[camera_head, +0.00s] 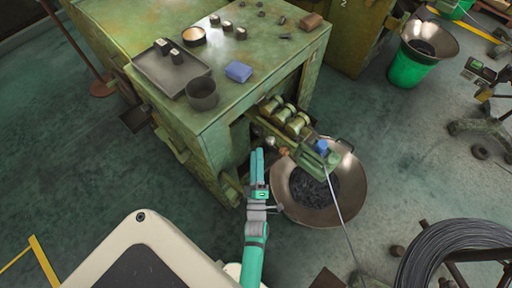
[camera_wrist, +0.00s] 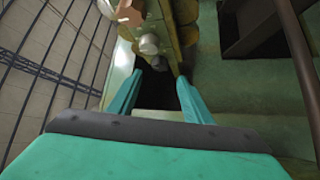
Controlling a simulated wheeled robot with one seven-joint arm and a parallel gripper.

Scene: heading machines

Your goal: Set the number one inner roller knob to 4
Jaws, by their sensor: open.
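The green machine (camera_head: 235,110) has a roller unit (camera_head: 285,115) with several brass-coloured rollers on its front right side. A small copper-coloured part (camera_head: 283,151) sits at the near end of that unit. In the wrist view a pale rounded knob-like part (camera_wrist: 149,43) lies just beyond my fingertips, with a copper-coloured block (camera_wrist: 128,12) above it. I cannot tell which part is the number one inner roller knob, and no number or dial can be read. My gripper (camera_head: 257,153) is open and empty, left of the roller unit; its two teal fingers (camera_wrist: 160,78) point towards the machine.
A wide metal bowl (camera_head: 345,200) with dark pieces stands under the roller unit. A wire runs from the unit to a coil (camera_head: 455,260) at the lower right. The machine top holds a tray (camera_head: 155,73), a dark cup (camera_head: 202,94) and a blue block (camera_head: 238,72).

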